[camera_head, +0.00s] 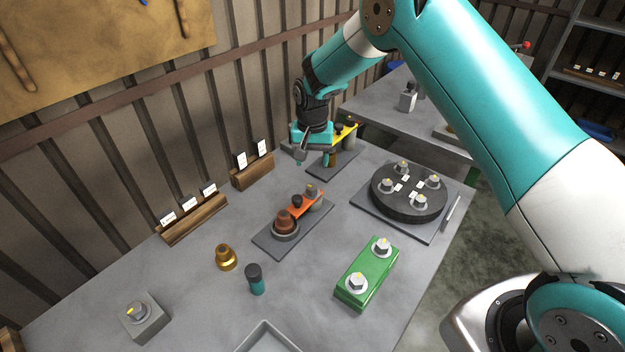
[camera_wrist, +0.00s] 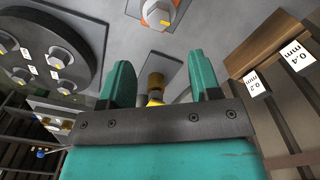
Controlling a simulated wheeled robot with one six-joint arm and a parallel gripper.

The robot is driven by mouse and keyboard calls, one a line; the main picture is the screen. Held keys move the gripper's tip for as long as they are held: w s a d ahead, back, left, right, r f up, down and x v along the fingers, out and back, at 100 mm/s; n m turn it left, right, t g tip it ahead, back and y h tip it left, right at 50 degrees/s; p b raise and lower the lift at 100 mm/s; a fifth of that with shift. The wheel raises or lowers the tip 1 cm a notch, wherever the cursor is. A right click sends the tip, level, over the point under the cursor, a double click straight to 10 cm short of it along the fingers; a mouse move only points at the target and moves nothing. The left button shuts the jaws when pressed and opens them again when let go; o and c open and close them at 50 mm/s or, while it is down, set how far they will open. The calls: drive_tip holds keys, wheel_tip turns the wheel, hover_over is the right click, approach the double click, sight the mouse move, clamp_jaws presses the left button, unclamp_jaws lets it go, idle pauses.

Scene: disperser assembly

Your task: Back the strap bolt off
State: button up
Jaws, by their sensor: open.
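An orange strap (camera_head: 306,204) lies across a fixture on a dark plate, with a dark knob (camera_head: 297,200) on it, a brown stepped part (camera_head: 284,222) at its near end and a grey post at its far end. A yellow strap (camera_head: 346,132) stands on another dark plate behind it, partly hidden by my gripper. My gripper (camera_head: 301,158) is open, at the yellow strap's left side and above the table. In the wrist view, a brass-coloured cylinder (camera_wrist: 156,82) and a bit of yellow show between the spread fingers (camera_wrist: 163,80). I cannot tell which bolt is the strap bolt.
A round black plate (camera_head: 408,205) with several hex bolts lies right. A green block (camera_head: 366,275) with two bolts, a brass part (camera_head: 226,257), a teal-and-black cylinder (camera_head: 255,279) and a grey block (camera_head: 145,318) stand nearer. Labelled wooden racks (camera_head: 194,220) line the wall side.

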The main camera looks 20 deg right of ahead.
sight(312, 185)
wheel_tip(312, 185, down, 9)
drive_tip(key=p, duration=0.2)
drive_tip(key=shift+f+p, duration=0.2)
drive_tip(key=shift+p, duration=0.1)
drive_tip(key=c, duration=0.9)
